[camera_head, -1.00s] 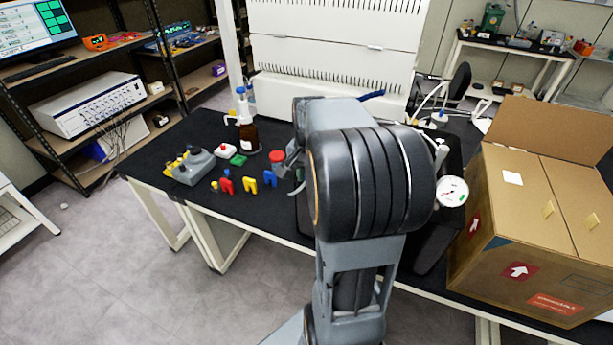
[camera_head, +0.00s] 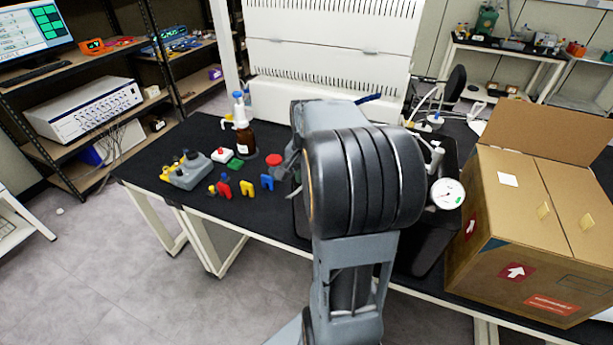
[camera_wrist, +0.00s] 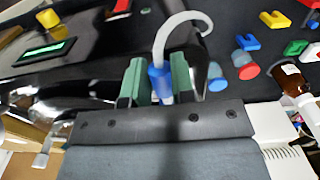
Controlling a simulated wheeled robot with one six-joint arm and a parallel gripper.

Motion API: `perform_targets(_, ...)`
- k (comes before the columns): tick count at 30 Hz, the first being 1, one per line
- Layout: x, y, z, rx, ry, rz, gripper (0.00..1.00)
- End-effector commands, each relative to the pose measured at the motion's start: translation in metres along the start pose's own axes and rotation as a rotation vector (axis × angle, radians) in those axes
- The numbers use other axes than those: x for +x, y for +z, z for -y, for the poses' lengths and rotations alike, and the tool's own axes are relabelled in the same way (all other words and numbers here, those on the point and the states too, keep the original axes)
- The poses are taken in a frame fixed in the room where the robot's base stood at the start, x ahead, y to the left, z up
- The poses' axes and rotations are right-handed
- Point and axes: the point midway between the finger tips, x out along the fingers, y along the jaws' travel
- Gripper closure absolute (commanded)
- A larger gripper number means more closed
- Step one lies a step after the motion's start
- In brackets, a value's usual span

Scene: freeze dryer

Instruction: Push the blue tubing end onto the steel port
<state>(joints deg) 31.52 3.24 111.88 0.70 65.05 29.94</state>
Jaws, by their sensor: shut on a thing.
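In the wrist view my gripper (camera_wrist: 160,84) has its two green-padded fingers closed on the blue tubing end (camera_wrist: 158,84). The pale tubing (camera_wrist: 166,35) rises from the blue end between the fingers and bends over to the right. A shiny, blurred metal surface (camera_wrist: 60,92) lies left of the fingers. I cannot tell whether the steel port is part of it, and no port is clearly seen at the blue end. In the head view my own arm hides the gripper and the blue end.
On the black bench (camera_head: 205,205) stand a brown bottle (camera_head: 245,138), a grey block with yellow parts (camera_head: 187,170), and red (camera_head: 224,189), yellow (camera_head: 247,187) and blue (camera_head: 267,182) clips.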

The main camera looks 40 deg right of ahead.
Motion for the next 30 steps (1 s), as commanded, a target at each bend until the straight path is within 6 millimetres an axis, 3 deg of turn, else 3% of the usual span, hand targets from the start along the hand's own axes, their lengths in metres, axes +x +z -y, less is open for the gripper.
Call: perform_targets(30, -0.0001, -0.0098, -0.0002, 0.001, 0.000, 0.000, 1.00)
